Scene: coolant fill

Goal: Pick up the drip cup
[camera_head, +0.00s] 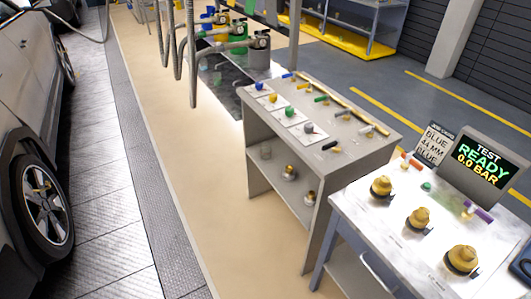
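I cannot single out a drip cup with certainty. Small cup-like or fitting-like items stand on the lower shelf of the grey bench (258,172): a grey one (265,151), one with a brass top (289,172) and another brass one (310,197). They are too small to identify. Neither of my grippers is in view.
A white table (400,235) at the right holds brass fittings (417,218) and a screen (481,163) reading "TEST READY 0.0 BAR". Grey hoses (192,70) hang at the top. A car (30,150) stands left. The tan floor strip (165,170) is clear.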

